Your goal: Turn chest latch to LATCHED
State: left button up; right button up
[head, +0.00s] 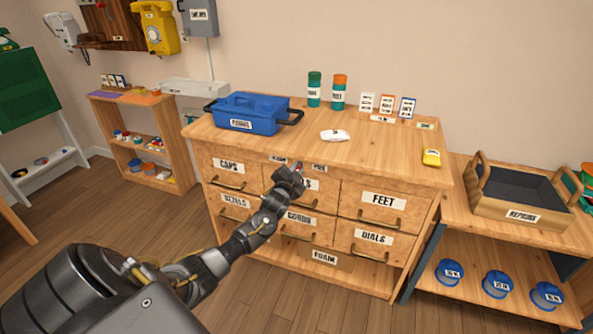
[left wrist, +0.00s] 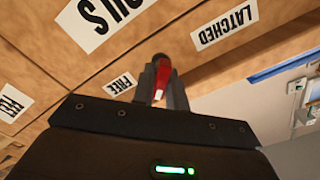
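The chest latch (left wrist: 161,78) is a small red lever with a dark end, on the front of the wooden chest of drawers (head: 335,155), just under its top. In the left wrist view it sits between the labels FREE (left wrist: 120,84) and LATCHED (left wrist: 224,28). My left gripper (head: 296,166) reaches the chest front there, and a bit of red shows at its tip. In the left wrist view its fingers (left wrist: 162,88) are close together on both sides of the red lever, seemingly shut on it. They hide part of the latch. My right gripper is not in view.
A blue toolbox (head: 250,112), two canisters, small cards and a yellow item (head: 431,157) stand on the chest top. Labelled drawers lie below and around my left gripper. A tray (head: 515,212) stands on the right bench. The floor in front is clear.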

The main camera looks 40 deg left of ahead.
pick_arm(q)
grip_shut()
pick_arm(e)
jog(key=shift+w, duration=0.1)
